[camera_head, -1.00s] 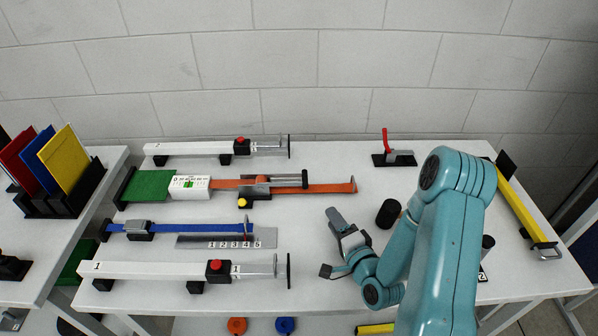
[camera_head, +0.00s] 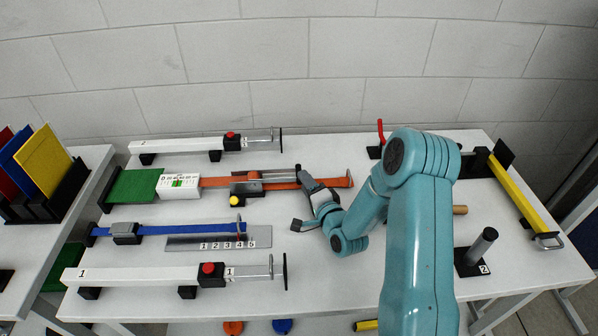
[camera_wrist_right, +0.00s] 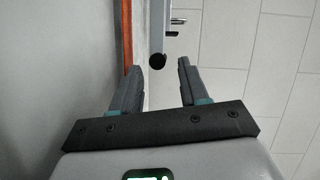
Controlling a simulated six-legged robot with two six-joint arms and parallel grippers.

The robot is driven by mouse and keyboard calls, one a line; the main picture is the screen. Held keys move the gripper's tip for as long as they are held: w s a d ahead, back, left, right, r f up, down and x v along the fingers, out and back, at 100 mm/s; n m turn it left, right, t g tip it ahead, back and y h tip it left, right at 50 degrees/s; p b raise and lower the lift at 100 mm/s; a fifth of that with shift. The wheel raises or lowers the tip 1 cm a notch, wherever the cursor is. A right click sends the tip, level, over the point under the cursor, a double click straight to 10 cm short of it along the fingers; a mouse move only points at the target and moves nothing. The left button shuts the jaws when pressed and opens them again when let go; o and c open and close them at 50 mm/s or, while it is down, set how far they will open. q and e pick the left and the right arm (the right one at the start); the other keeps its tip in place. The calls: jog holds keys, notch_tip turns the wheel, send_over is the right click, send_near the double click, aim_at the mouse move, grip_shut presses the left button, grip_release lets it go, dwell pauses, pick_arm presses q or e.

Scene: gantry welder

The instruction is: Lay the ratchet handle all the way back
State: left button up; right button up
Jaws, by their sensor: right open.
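The ratchet (camera_head: 248,187) sits on the orange strap (camera_head: 333,182) near the middle of the table. Its grey ratchet handle (camera_head: 280,174) points right, low over the strap. My right gripper (camera_head: 306,181) is at the free end of the handle, partly hiding it. In the right wrist view the handle (camera_wrist_right: 157,25) runs down from the top and ends in a dark round tip (camera_wrist_right: 157,61). The tip is between the two open fingers, near the fingertips, with a gap on each side. The orange strap (camera_wrist_right: 126,40) passes behind the left finger. My left gripper is not in view.
A blue strap (camera_head: 180,228) with its own buckle and a numbered scale plate (camera_head: 190,244) lie nearer. A red-handled clamp (camera_head: 380,134) and a yellow bar (camera_head: 518,196) stand right.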

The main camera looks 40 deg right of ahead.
jog(key=x, duration=0.4)
jog(key=shift+w+a+p, duration=0.1)
jog(key=shift+w+p, duration=0.2)
jog(key=shift+p, duration=0.05)
jog(key=shift+w, duration=0.25)
jog(key=shift+f, duration=0.1)
grip_shut()
